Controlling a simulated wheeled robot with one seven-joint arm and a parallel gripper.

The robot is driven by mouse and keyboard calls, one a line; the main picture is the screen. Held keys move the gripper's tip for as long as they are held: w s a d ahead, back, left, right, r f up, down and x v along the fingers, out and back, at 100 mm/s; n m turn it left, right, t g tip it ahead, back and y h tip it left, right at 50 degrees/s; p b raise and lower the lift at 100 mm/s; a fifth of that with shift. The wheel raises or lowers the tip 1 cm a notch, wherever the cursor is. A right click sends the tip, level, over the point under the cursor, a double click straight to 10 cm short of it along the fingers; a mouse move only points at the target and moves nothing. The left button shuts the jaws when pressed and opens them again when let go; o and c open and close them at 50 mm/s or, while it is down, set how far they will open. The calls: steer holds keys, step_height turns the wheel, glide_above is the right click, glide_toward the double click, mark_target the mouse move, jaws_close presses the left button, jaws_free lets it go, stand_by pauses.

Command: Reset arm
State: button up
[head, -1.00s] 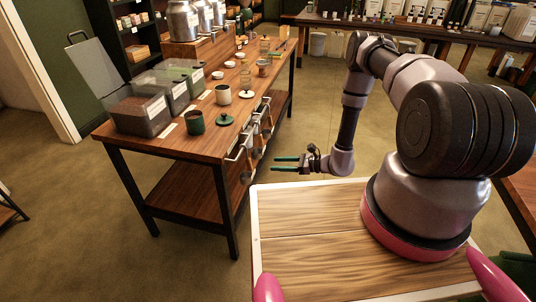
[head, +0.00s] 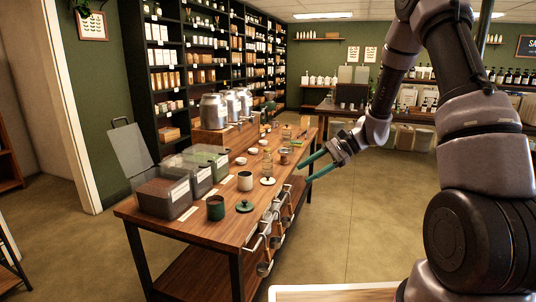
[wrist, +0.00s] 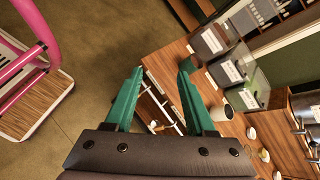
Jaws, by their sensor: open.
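My gripper (head: 314,164) is open and empty, with green fingers, raised to the right of the wooden table (head: 180,230). In the head view its fingers point left toward the table's right edge. My gripper also shows in the wrist view (wrist: 160,90), with a wide gap between its two fingers. The table edge and metal scoops lie beyond that gap, below it. Nothing is held.
The table holds clear bins (head: 163,191), a green cup (head: 215,208), a white cup (head: 245,181), a green lid (head: 244,206) and metal canisters (head: 213,111). Scoops (head: 264,268) hang along its right side. Open floor (head: 375,220) lies to the right.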

steer(key=s+d+r+n+t+h, duration=0.3)
steer(key=s+d+r, duration=0.3)
steer(key=s+r, duration=0.4)
steer(key=s+d+r+n+t+h, duration=0.3)
steer(key=s+d+r+t+h, duration=0.2)
steer(key=s+r, duration=0.6)
step_height(320, 180, up, 4)
steer(key=shift+s+d+f+h, duration=0.1)
steer(key=shift+s+d+h, duration=0.15)
steer(key=shift+d+h, duration=0.35)
steer(key=shift+a+n, duration=0.2)
steer(key=shift+n, duration=0.1)
